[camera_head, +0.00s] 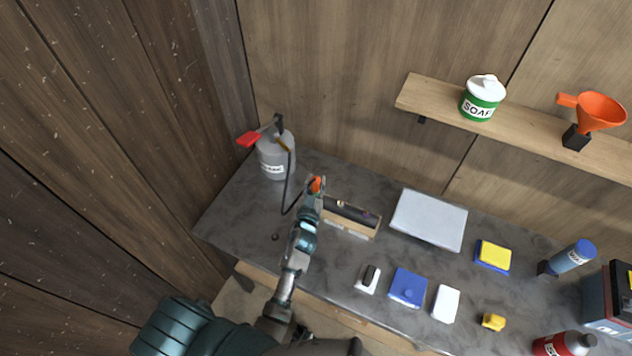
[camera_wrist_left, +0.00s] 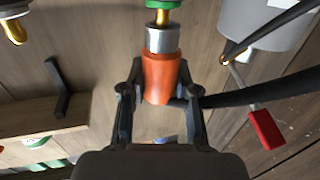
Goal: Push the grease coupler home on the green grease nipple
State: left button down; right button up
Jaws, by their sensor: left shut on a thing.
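My left gripper (camera_head: 314,190) is shut on the orange grease coupler (camera_head: 317,184), near the left end of a dark shaft on a wooden block (camera_head: 350,216). In the left wrist view the coupler (camera_wrist_left: 160,78) sits between the two fingers (camera_wrist_left: 160,105), its silver end pointing up the picture. The green grease nipple (camera_wrist_left: 163,4), with a brass stem, is directly in line with that end. The stem meets the silver end in the picture; I cannot tell how deep it is seated. A black hose runs from the coupler. My right gripper is not in view.
A grey grease can (camera_head: 276,160) with a red handle (camera_head: 248,139) stands at the back left. Another brass nipple (camera_wrist_left: 15,28) shows in the left wrist view. A pale tray (camera_head: 428,220) lies right of the block. A shelf (camera_head: 440,105) hangs behind.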

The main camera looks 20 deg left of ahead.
pick_arm(q)
jog(key=shift+f+b, duration=0.5)
jog(key=shift+f, duration=0.1)
jog(key=c, duration=0.8)
grip_release()
jog(key=v, duration=1.2)
jog(key=shift+d, duration=0.1)
